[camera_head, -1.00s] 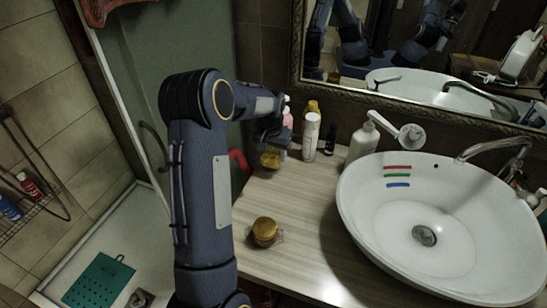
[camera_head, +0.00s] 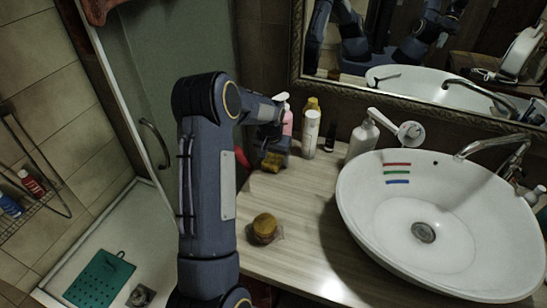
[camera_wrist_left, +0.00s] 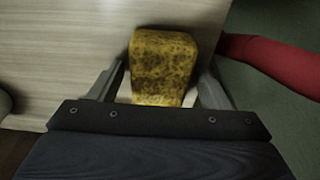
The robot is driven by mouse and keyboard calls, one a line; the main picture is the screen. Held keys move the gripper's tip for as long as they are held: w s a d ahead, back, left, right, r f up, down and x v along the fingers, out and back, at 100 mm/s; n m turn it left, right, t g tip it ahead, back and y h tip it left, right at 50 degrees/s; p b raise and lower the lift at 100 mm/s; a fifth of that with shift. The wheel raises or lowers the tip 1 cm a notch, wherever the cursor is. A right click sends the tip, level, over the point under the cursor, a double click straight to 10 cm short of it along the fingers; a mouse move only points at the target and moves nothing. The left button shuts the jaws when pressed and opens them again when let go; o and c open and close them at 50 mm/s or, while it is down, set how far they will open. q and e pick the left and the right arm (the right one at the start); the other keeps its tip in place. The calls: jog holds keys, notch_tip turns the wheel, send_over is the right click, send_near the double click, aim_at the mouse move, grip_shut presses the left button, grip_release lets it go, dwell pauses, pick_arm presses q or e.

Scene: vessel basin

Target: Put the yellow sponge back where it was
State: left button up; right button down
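The yellow sponge (camera_head: 272,163) is at the back left of the wooden counter, below my left gripper (camera_head: 271,148). In the left wrist view the sponge (camera_wrist_left: 162,66) is a mottled yellow block between the two fingers of my left gripper (camera_wrist_left: 164,72). The fingers are spread, with a gap showing on each side of the sponge. Its near end is partly hidden by the gripper body. I cannot tell whether the sponge rests fully on the counter. My right gripper is not in view.
A round yellow-brown item (camera_head: 265,227) sits near the counter's left front. A pink bottle (camera_head: 287,121), a white can (camera_head: 310,132) and a white pump bottle (camera_head: 362,142) stand along the back. The white basin (camera_head: 440,265) fills the right. The middle of the counter (camera_head: 305,205) is clear.

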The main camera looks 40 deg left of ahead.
aim_at(272, 160)
pick_arm(q)
notch_tip(272, 160, up, 12)
jog(key=s, duration=0.2)
jog(key=s+d+r+t+h, duration=0.2)
jog(key=s+d+r, duration=0.6)
jog(key=s+d, duration=0.35)
jog(key=s+d+f+m+t+h, duration=0.1)
jog(key=s+d+f, duration=0.1)
jog(key=s+d, duration=0.4)
jog(key=s+d+f+m+h, duration=0.1)
jog(key=s+d, duration=0.5)
jog(key=s, duration=0.3)
jog(key=shift+s+d+f+t+b, duration=0.25)
jog(key=shift+s+f+t+b, duration=0.1)
jog(key=shift+s+t+b, duration=0.1)
jog(key=shift+a, duration=0.1)
